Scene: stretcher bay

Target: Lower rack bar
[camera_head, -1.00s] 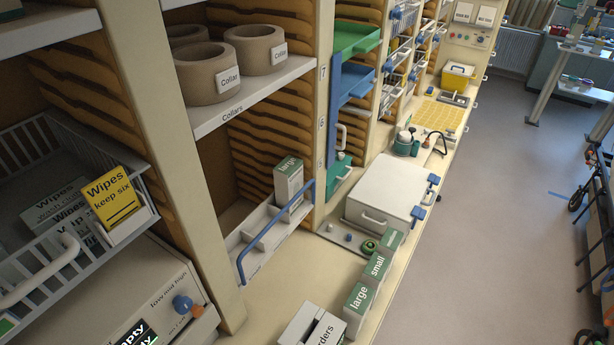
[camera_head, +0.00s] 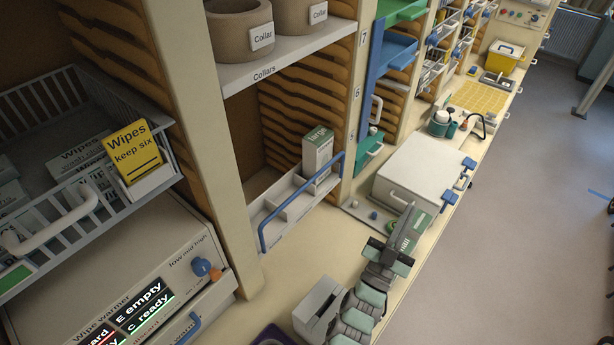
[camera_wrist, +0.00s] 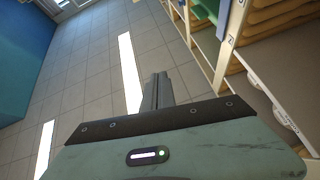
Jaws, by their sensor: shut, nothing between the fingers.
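The blue rack bar (camera_head: 262,237) runs across the front of a grey compartmented rack (camera_head: 285,192) in the lower bay, raised above its front edge. One "large" box (camera_head: 317,153) stands upright in the rack's right end, behind the bar. My gripper (camera_head: 408,212) is over the counter to the right of the bar, apart from it, with its tip in front of the white lidded box. In the wrist view my gripper's fingers (camera_wrist: 157,92) are together and empty, pointing at open floor and shelving. My arm hides the small and large boxes on the counter.
A white lidded box (camera_head: 425,170) with blue latches stands on the counter behind my gripper. A grey holder (camera_head: 318,308) stands beside my arm. A wire basket of wipes (camera_head: 100,215) and the wipe warmer (camera_head: 160,270) are at left. Counter before the rack is clear.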

